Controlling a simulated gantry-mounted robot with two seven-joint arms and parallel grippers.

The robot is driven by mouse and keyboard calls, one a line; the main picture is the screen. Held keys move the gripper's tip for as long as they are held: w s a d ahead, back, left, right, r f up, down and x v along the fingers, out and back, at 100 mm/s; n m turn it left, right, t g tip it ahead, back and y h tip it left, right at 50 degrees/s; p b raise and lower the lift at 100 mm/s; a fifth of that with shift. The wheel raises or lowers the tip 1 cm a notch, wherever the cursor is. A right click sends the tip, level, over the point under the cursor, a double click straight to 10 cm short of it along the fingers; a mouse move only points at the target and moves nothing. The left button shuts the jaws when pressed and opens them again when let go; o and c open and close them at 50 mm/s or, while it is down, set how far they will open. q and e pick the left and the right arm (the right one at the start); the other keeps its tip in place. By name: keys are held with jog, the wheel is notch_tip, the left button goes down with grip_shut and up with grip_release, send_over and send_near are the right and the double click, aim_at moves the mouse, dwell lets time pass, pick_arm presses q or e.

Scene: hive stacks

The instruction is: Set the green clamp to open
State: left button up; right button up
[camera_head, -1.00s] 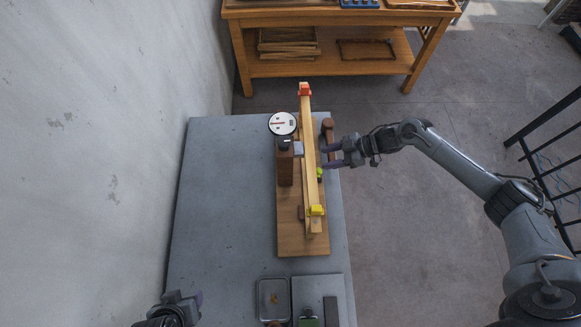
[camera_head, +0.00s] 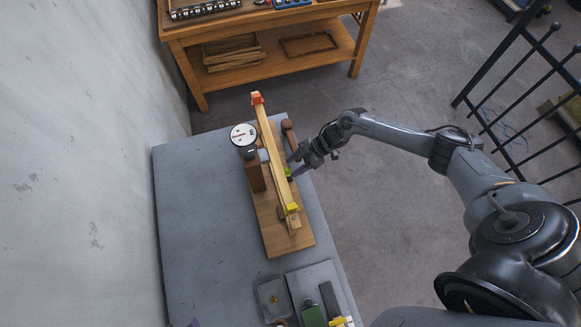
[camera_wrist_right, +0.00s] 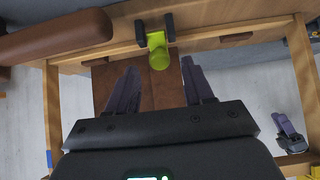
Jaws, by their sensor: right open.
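The green clamp (camera_head: 288,173) sits on the right side of the long wooden beam (camera_head: 272,150). In the right wrist view the clamp (camera_wrist_right: 157,45) is a yellow-green lever with a rounded end pointing toward me, between two dark posts. My right gripper (camera_head: 293,165) is at the beam's right side, close to the clamp. In the right wrist view its fingers (camera_wrist_right: 158,88) are apart and empty, with the clamp's end just beyond and between the tips. My left gripper (camera_wrist_right: 288,130) shows small at the right of the wrist view; its jaws are unclear.
The beam stands on a wooden base (camera_head: 272,238) on a grey table (camera_head: 190,215). A round dial (camera_head: 243,136) stands left of the beam. A metal tray (camera_head: 272,298) is at the front. The table's left is clear.

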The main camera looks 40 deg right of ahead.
aim_at(290, 171)
jog(key=shift+x, duration=1.2)
grip_shut()
jog(key=shift+d+f+b, duration=0.1)
jog(key=shift+f+b, duration=0.15)
jog(key=shift+b, duration=0.3)
jog(key=t+y+b, duration=0.1)
jog(key=b, duration=0.2)
jog(key=d+f+y+b, duration=0.1)
jog(key=y+b, duration=0.1)
jog(key=b, duration=0.1)
jog(key=s+t+y+b, duration=0.1)
jog(key=y+b, duration=0.1)
jog(key=b, duration=0.2)
jog(key=shift+d+f+t, duration=0.2)
jog(key=shift+d+t, duration=0.1)
jog(key=shift+d, duration=0.1)
jog(key=shift+d+r+y+b, duration=0.1)
jog(key=shift+r+y+b, duration=0.05)
jog(key=shift+y+b, duration=0.6)
